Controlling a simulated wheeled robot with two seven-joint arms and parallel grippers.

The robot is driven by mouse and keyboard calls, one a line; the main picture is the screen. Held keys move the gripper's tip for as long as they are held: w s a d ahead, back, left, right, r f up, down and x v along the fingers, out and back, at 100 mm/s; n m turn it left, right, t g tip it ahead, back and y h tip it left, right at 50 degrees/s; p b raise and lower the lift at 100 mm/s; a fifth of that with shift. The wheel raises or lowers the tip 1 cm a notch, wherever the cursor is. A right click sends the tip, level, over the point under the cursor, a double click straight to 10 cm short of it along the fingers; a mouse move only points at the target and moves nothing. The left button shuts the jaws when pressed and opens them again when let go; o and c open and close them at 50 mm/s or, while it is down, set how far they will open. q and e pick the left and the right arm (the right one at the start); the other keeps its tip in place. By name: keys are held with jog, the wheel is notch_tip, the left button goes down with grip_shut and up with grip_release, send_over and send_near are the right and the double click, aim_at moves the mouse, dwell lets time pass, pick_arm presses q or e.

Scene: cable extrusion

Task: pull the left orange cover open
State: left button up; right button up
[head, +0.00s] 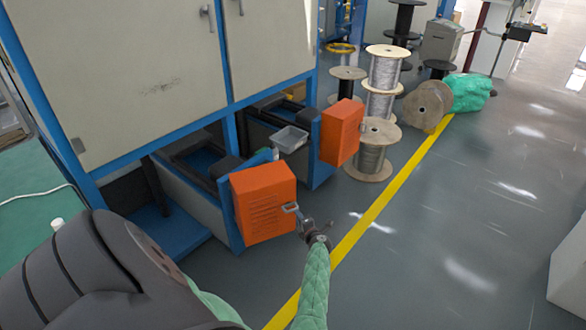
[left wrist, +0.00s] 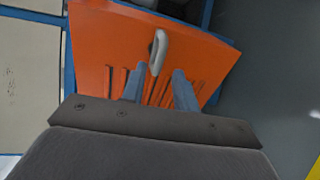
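The left orange cover (head: 263,204) is a box-shaped panel on the front of the nearer bay under the cabinet. It fills the top of the left wrist view (left wrist: 98,52), with several slots in its face. Its small grey handle (head: 291,207) sits on the cover's right side and shows upright in the left wrist view (left wrist: 158,48). My left gripper (head: 303,220) is open just in front of the handle. In the left wrist view its two fingers (left wrist: 159,76) are apart on either side of the handle's lower end. Contact cannot be told. My right gripper is out of view.
A second orange cover (head: 341,132) stands farther back, with a grey tray (head: 290,139) beside it. Wooden-flanged spools (head: 373,150) and a green bundle (head: 468,92) stand behind. The grey floor (head: 440,220) right of the yellow line (head: 375,206) is clear.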

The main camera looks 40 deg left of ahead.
pick_arm(q)
jog(key=shift+s+d, duration=0.1)
jog(key=shift+d, duration=0.25)
jog(key=shift+f, duration=0.1)
jog(key=shift+c, duration=0.4)
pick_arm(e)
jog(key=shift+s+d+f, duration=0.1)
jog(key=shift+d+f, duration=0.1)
